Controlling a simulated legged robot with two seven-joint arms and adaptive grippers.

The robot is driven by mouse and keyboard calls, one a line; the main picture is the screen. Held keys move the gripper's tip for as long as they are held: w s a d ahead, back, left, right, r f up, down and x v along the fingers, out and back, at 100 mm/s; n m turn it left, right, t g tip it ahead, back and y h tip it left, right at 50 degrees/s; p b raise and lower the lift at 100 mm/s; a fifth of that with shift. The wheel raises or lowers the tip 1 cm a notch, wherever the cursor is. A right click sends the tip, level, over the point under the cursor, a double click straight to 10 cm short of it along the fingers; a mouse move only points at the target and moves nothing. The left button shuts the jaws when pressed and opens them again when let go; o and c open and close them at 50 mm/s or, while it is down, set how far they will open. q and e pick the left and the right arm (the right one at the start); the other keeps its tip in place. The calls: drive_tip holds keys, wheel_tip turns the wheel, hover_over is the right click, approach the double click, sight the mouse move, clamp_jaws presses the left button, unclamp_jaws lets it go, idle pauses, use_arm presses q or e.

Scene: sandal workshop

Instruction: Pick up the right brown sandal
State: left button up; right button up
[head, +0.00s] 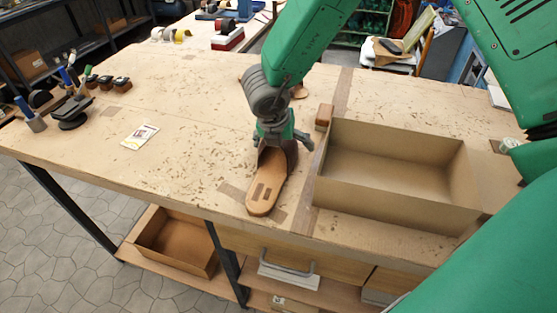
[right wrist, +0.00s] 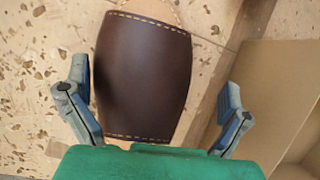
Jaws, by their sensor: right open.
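A brown sandal (head: 264,195) lies on the workbench with its tan footbed towards the bench's front edge. In the right wrist view its dark brown strap (right wrist: 143,75) with pale stitching fills the middle. My right gripper (head: 283,142) is over the strap end of this sandal, pointing down. In the right wrist view the open fingers of my right gripper (right wrist: 155,105) stand on either side of the strap, with gaps visible on both sides. The gripper hides part of the strap in the head view. My left gripper is not in view.
An open cardboard box (head: 395,208) stands close to the right of the sandal. A small brown block (head: 324,117) sits by its back left corner. Another tan piece (head: 300,91) lies behind my arm, partly hidden. A white card (head: 140,136) lies left; the bench between is clear.

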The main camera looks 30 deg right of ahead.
sight(273, 155)
drive_tip(key=shift+x, duration=0.75)
drive_tip(key=shift+w+a+f, duration=0.15)
drive_tip(key=shift+f, duration=0.2)
drive_tip(key=a, duration=0.3)
drive_tip(key=shift+w+r, duration=0.1)
drive_tip(key=shift+r, duration=0.2)
drive_tip(key=shift+a, duration=0.2)
drive_tip(key=c, duration=0.6)
drive_tip(key=shift+d+r, duration=0.1)
drive_tip(key=c, duration=0.6)
drive_tip(key=shift+d, duration=0.35)
drive_tip(key=shift+c, duration=1.2)
drive_tip(key=shift+s+d+f, duration=0.15)
drive_tip(key=shift+d+f, duration=0.05)
drive_tip(key=shift+d, duration=0.3)
drive_tip(key=shift+s+d+f, duration=0.1)
drive_tip(key=shift+d+f, duration=0.1)
drive_tip(key=shift+d, duration=0.25)
drive_tip(key=shift+a, duration=0.5)
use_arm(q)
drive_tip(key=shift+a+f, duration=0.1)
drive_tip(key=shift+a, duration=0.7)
use_arm(e)
drive_tip(key=shift+a, duration=0.15)
drive_tip(key=shift+c, duration=0.6)
